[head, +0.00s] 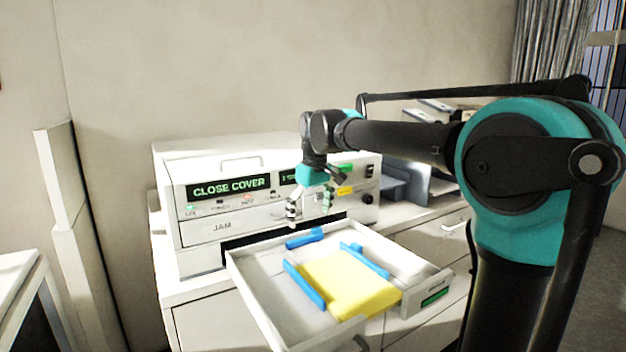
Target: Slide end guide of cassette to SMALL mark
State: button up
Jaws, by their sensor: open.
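The cassette (262,297) is a white open tray pulled out from the front of a white machine. Yellow paper (350,285) lies in it. Two long blue guides stand along the paper's sides, a left one (304,284) and a right one (366,261). A shorter blue guide (305,239), which looks like the end guide, sits at the back of the cassette, apart from the paper. I cannot make out a SMALL mark. My gripper (309,211) is open and empty, pointing down above the short blue guide, with a gap between them.
The white machine (205,227) stands behind the cassette, its display reading "CLOSE COVER" and a panel below marked "JAM". Its front is close behind my gripper. A grey tray unit (405,180) stands to the right. White drawers (440,232) are below it.

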notch_tip(320, 180, up, 14)
jog(key=s+d, duration=0.1)
dwell(0.5)
jog(key=shift+s+d+r, duration=0.1)
dwell(0.6)
